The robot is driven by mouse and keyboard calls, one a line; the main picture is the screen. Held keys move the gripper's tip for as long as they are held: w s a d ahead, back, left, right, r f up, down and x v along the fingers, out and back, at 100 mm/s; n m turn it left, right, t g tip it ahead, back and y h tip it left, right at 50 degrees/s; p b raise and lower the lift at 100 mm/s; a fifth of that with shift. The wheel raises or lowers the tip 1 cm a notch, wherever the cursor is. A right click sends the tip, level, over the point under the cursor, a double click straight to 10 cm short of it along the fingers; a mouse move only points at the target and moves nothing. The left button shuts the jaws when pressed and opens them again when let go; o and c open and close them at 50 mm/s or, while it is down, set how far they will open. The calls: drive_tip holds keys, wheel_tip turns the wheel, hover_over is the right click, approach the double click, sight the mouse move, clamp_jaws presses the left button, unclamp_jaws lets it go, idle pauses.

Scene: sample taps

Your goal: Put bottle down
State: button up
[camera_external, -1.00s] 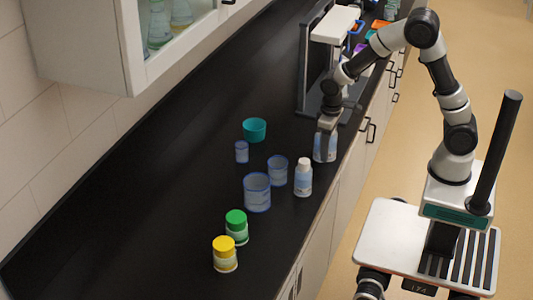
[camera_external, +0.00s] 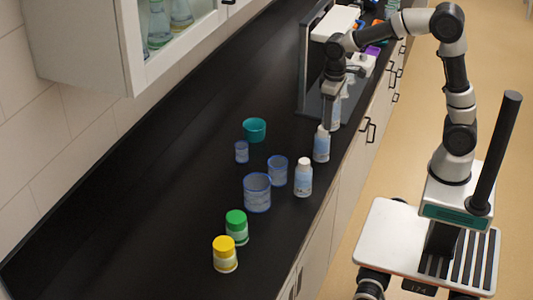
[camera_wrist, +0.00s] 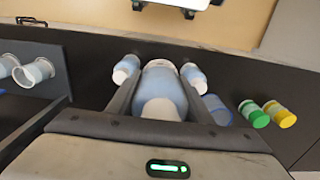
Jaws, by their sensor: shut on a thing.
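My gripper (camera_external: 332,92) is over the black counter near its front edge, shut on a pale blue bottle (camera_external: 335,114). In the wrist view the held bottle (camera_wrist: 160,88), with its white cap toward the camera, is upright between the two fingers (camera_wrist: 158,84). I cannot tell whether its base touches the counter. A white-capped blue bottle (camera_external: 321,144) stands just in front of it in the external view. Another like it (camera_external: 303,178) stands further toward the camera. The wrist view shows a bottle to the left (camera_wrist: 126,69) and one to the right (camera_wrist: 193,77) of the held one.
Blue-rimmed beakers (camera_external: 257,192) (camera_external: 278,171), a small beaker (camera_external: 242,152) and a teal cup (camera_external: 254,130) stand to the left. Green-lidded (camera_external: 236,227) and yellow-lidded (camera_external: 225,254) jars are nearer the camera. A black-and-white apparatus (camera_external: 317,60) stands close behind my gripper.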

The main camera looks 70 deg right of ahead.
wheel_tip(320, 180, up, 2)
drive_tip(key=shift+r, duration=0.1)
drive_tip(key=w+a+r+n+b, duration=0.1)
drive_tip(key=w+a+n, duration=0.3)
drive_tip(key=w+a, duration=0.8)
drive_tip(key=w+a+f+n+b, duration=0.1)
drive_tip(key=a+n, duration=0.2)
drive_tip(key=a, duration=0.7)
drive_tip(key=w+a+f+n, duration=0.1)
drive_tip(key=w+a+n, duration=0.1)
drive_tip(key=a, duration=0.8)
wheel_tip(320, 180, down, 22)
drive_tip(key=shift+s+f, duration=0.1)
drive_tip(key=shift+f, duration=0.05)
drive_tip(key=shift+f, duration=0.1)
